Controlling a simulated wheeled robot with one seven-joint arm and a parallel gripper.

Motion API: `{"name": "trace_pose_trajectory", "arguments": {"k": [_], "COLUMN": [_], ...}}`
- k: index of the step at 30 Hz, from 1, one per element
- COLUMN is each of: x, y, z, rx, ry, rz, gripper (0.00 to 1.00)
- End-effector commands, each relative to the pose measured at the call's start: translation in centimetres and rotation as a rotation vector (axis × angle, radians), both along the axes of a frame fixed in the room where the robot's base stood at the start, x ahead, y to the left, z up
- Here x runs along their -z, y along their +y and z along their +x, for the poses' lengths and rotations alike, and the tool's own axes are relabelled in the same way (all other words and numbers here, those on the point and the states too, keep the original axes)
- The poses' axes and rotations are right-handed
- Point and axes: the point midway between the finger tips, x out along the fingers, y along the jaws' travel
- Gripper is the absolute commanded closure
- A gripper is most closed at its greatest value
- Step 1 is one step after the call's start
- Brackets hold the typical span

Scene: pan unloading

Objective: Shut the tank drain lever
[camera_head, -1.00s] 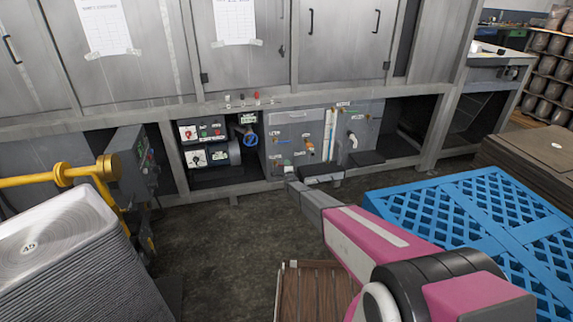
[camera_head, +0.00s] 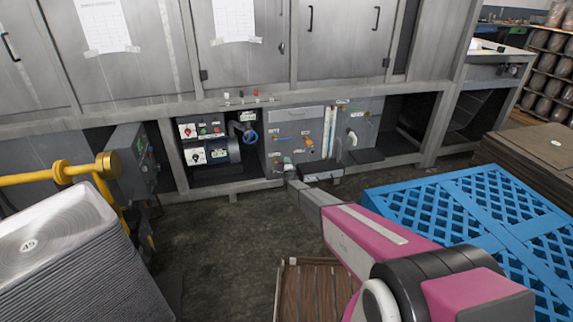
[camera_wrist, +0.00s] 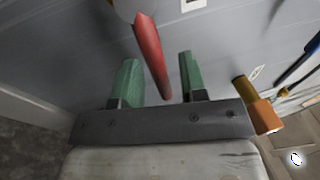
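A red lever (camera_wrist: 152,58) shows in the wrist view, hanging from a pale fitting at the top and slanting down to the right. My gripper (camera_wrist: 158,62) is open, with one green finger on each side of the lever. Gaps show between the lever and both fingers, so it does not look gripped. In the head view my gripper (camera_head: 289,163) is low at the front of the grey panel (camera_head: 293,128) under the steel cabinets. The red lever cannot be made out there. The lever's label is not readable in either view.
An orange fitting (camera_wrist: 264,114) is just right of my gripper in the wrist view. A white pipe (camera_head: 352,138) and blue handwheel (camera_head: 249,135) flank the panel fittings. A blue pallet (camera_head: 470,215) stands right, stacked trays (camera_head: 60,245) left.

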Motion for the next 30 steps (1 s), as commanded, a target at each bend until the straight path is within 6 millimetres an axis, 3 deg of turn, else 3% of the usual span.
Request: {"name": "trace_pose_trajectory", "arguments": {"k": [11,24,30], "x": [0.2,1.8,2.2], "y": [-0.3,-1.7,-1.9], "z": [-1.4,-8.8,-10.4], "rx": [-0.001,0.000,0.000], "ry": [0.000,0.000,0.000], "rz": [-0.002,0.000,0.000], "gripper": [0.61,0.61,0.61]}}
